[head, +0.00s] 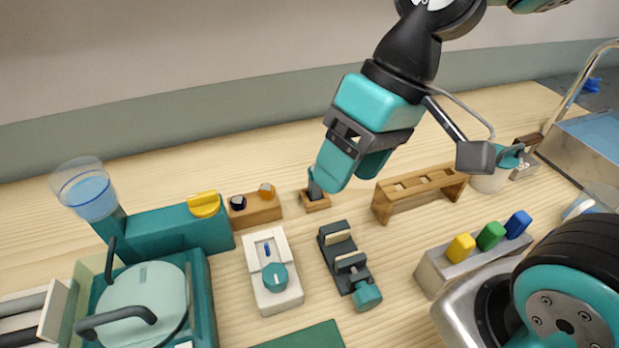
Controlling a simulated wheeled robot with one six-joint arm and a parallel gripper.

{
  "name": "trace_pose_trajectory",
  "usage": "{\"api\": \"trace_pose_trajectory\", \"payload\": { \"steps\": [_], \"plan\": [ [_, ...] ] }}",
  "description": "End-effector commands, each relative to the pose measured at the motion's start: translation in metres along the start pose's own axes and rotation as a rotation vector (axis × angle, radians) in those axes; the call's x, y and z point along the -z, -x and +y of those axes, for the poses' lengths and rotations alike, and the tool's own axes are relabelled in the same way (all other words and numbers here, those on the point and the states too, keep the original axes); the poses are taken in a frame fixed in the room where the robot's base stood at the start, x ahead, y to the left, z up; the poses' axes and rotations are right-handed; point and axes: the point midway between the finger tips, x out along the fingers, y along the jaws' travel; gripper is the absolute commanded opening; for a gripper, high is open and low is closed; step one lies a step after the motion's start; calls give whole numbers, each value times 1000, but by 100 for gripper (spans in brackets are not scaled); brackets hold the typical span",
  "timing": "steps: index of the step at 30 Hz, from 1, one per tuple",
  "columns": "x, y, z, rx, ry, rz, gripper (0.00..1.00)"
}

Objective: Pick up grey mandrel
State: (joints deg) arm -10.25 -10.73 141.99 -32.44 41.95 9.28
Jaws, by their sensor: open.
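The grey mandrel (315,187) stands in a small wooden block (323,205) near the middle of the bench. Only a short dark grey part of it shows, just left of the near teal finger, which may hide some of it. My gripper (354,175) comes down from the upper right with its two teal fingers apart. It is open, with nothing visible between the fingers. The near finger overlaps the block's right side in the picture; I cannot tell whether it touches the mandrel or the block.
A wooden rack (420,188) stands close on the right. A wooden holder with two knobs (255,208) is on the left. A white device with a teal dial (273,290) and a dark clamp (346,262) sit in front. A teal machine (165,235) with a clear cup (88,190) is farther left.

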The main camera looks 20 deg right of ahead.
Motion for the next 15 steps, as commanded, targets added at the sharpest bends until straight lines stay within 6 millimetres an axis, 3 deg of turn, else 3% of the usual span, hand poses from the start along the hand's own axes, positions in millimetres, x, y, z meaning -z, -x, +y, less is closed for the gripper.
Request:
{"api": "trace_pose_trajectory", "payload": {
  "steps": [5,9,12,15],
  "plan": [
    [67,-16,55,154,-485,-52,60],
    [107,-30,122,307,-904,-118,60],
    [120,-43,179,425,-1189,-182,60],
    [120,-56,232,542,-1435,-255,60]
  ]
}}
